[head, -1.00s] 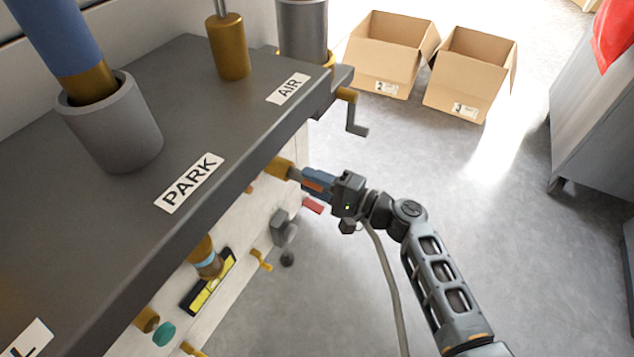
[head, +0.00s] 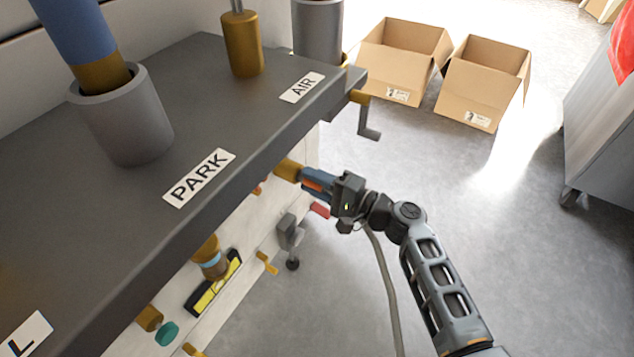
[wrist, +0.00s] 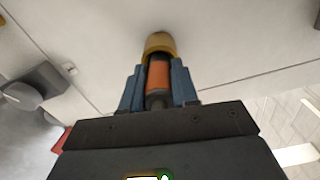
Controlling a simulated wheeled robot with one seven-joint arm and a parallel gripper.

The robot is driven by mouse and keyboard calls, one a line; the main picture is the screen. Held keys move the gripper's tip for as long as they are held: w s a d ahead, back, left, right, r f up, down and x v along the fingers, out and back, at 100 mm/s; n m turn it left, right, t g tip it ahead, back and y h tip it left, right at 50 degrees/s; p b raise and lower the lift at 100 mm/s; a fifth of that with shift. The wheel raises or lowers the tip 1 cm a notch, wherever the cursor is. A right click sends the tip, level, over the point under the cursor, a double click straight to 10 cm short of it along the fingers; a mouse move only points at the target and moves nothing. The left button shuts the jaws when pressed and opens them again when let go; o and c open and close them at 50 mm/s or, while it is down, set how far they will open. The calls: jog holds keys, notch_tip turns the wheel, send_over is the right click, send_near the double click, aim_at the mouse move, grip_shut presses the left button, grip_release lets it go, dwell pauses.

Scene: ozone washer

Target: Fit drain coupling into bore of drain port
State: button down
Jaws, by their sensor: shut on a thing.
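My gripper (head: 318,181) is at the front panel of the machine, below the tabletop edge, shut on an orange and dark cylindrical piece, the drain coupling (wrist: 158,75). The coupling also shows as an orange patch between the blue fingers in the head view (head: 312,185). A brass cylinder, seemingly the drain port (wrist: 158,43), stands out from the panel straight ahead of the fingers; it also shows in the head view (head: 287,169). The coupling's front end meets or overlaps the brass mouth. How deep it sits inside is hidden.
The dark tabletop (head: 215,110) with PARK and AIR labels overhangs the panel. A crank handle (head: 367,120) hangs from its corner. A grey fixture (head: 288,232) and a red piece (head: 320,210) are below my gripper.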

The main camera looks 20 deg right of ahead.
jog(key=shift+w+a, duration=0.15)
jog(key=c, duration=0.8)
grip_release()
jog(key=p+v, duration=0.1)
jog(key=v, duration=0.7)
jog(key=shift+w+p, duration=0.1)
jog(key=shift+p, duration=0.3)
